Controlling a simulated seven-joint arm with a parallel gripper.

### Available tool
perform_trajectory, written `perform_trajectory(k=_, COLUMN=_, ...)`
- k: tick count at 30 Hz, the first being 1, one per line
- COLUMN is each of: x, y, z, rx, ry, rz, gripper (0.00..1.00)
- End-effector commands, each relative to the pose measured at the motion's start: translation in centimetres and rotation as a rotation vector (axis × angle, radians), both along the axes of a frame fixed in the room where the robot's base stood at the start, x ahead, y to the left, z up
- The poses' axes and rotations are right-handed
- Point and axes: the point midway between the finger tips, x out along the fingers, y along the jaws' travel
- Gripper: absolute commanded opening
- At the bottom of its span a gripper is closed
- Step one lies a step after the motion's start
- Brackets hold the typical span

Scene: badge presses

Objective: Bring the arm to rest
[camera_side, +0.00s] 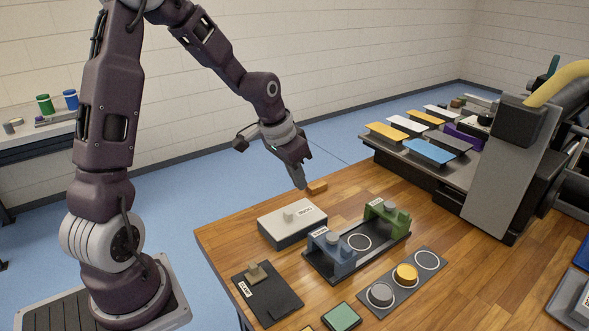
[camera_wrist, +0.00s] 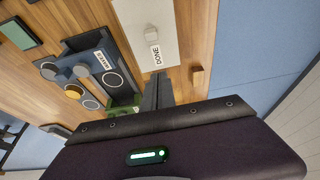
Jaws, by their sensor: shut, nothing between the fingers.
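My gripper (camera_side: 300,184) is shut and empty, pointing down near the far edge of the wooden table. Its closed fingers (camera_wrist: 157,90) also show in the wrist view. A small orange-brown block (camera_side: 318,187) lies near the fingertips; in the wrist view the block (camera_wrist: 199,76) is apart from them, to the right. A white box (camera_side: 280,226) with a knob and a label stands closer to the front; in the wrist view the label on the box (camera_wrist: 142,12) reads DONE. How high the fingertips are above the table is hard to tell.
A dark tray (camera_side: 372,252) holds a blue press (camera_side: 331,254) and a green press (camera_side: 386,217). A dark strip carries a grey disc (camera_side: 380,294) and a yellow disc (camera_side: 405,273). A dark board (camera_side: 282,301) and green pad (camera_side: 342,316) lie in front. Another machine (camera_side: 505,170) stands right.

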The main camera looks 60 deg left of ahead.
Motion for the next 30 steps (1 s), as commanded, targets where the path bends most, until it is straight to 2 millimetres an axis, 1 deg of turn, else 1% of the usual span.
perform_trajectory(k=1, x=-0.3, y=0.1, z=1.0, rx=0.002, ry=-0.005, rz=0.002, gripper=0.00)
perform_trajectory(k=3, x=-0.6, y=0.1, z=2.1, rx=0.002, ry=-0.004, rz=0.002, gripper=0.00)
perform_trajectory(k=7, x=-1.2, y=-0.2, z=3.4, rx=0.006, ry=-0.002, rz=-0.002, gripper=0.00)
perform_trajectory(k=8, x=-1.6, y=-0.6, z=3.9, rx=0.014, ry=-0.002, rz=-0.007, gripper=0.00)
perform_trajectory(k=10, x=-3.3, y=-2.4, z=5.8, rx=0.049, ry=-0.003, rz=-0.018, gripper=0.00)
perform_trajectory(k=11, x=-4.5, y=-3.5, z=6.9, rx=0.068, ry=-0.008, rz=-0.022, gripper=0.00)
perform_trajectory(k=12, x=-6.5, y=-5.0, z=8.4, rx=0.090, ry=-0.015, rz=-0.024, gripper=0.00)
perform_trajectory(k=14, x=-10.0, y=-7.2, z=10.5, rx=0.109, ry=-0.036, rz=-0.021, gripper=0.00)
perform_trajectory(k=15, x=-12.4, y=-8.4, z=11.5, rx=0.110, ry=-0.054, rz=-0.015, gripper=0.00)
perform_trajectory(k=17, x=-15.9, y=-9.8, z=12.6, rx=0.095, ry=-0.082, rz=-0.007, gripper=0.00)
perform_trajectory(k=18, x=-18.0, y=-10.5, z=12.9, rx=0.079, ry=-0.099, rz=-0.004, gripper=0.00)
perform_trajectory(k=19, x=-19.3, y=-10.9, z=13.1, rx=0.065, ry=-0.109, rz=-0.002, gripper=0.00)
perform_trajectory(k=21, x=-21.8, y=-11.5, z=13.1, rx=0.032, ry=-0.128, rz=-0.002, gripper=0.00)
perform_trajectory(k=22, x=-22.6, y=-11.7, z=13.1, rx=0.020, ry=-0.132, rz=-0.002, gripper=0.00)
perform_trajectory(k=24, x=-23.7, y=-11.9, z=13.0, rx=0.001, ry=-0.139, rz=-0.002, gripper=0.00)
perform_trajectory(k=25, x=-24.0, y=-12.0, z=13.0, rx=-0.004, ry=-0.140, rz=-0.002, gripper=0.00)
perform_trajectory(k=30, x=-24.1, y=-12.0, z=12.9, rx=-0.006, ry=-0.140, rz=-0.002, gripper=0.00)
